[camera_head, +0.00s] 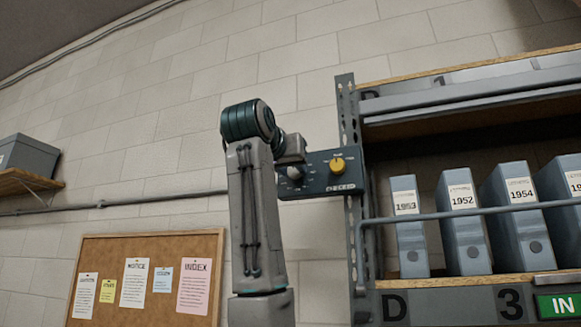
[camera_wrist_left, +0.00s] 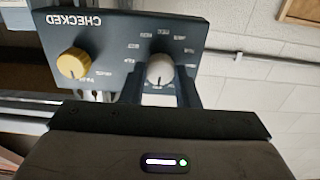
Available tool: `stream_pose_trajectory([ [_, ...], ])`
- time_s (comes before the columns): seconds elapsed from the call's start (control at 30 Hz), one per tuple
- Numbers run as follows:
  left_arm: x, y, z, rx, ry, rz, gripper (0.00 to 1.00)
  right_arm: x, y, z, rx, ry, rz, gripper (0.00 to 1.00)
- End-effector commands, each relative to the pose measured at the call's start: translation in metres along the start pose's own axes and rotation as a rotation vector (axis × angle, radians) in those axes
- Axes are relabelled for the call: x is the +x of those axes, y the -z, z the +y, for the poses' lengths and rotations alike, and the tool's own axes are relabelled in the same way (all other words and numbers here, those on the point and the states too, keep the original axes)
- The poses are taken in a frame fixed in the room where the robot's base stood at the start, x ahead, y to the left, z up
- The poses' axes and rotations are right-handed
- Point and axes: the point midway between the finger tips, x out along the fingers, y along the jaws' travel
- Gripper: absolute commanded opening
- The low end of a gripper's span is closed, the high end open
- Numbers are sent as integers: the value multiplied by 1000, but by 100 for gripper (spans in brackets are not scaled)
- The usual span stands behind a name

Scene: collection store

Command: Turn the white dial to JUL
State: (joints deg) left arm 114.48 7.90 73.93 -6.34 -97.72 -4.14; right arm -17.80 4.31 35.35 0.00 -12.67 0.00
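The white dial (camera_wrist_left: 160,70) sits on a dark blue-grey panel (camera_wrist_left: 110,82), with small month labels around it too blurred to read surely. A dark mark shows on the dial's lower part in the left wrist view, which shows the panel upside down. In the head view the white dial (camera_head: 295,173) is partly covered by my left gripper (camera_head: 291,158). In the left wrist view my left gripper (camera_wrist_left: 160,82) has one finger on each side of the dial. I cannot tell whether the fingers touch it. My right gripper is not in view.
A yellow knob (camera_head: 337,165) sits beside the white dial, near the word CHECKED. A metal shelf post (camera_head: 351,120) stands just right, then blue binders (camera_head: 463,225) behind a rail. A cork board (camera_head: 135,250) hangs below left. A grey box (camera_head: 28,157) rests on a bracket shelf.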

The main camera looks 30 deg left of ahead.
Motion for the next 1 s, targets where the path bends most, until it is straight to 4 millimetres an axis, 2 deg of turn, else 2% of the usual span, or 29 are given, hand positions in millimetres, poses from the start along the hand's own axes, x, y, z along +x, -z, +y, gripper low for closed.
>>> stream_pose_trajectory([
  [0.03,1,0,0,0,0,-2,13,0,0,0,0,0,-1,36],
  [0.07,1,0,0,0,0,-2,7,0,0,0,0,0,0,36],
  [0.1,1,-1,0,0,0,-2,5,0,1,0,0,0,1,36],
  [0.43,1,-2,0,62,1,-3,5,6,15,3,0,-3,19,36],
  [1.0,1,-2,0,422,0,-3,5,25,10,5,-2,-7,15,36],
])
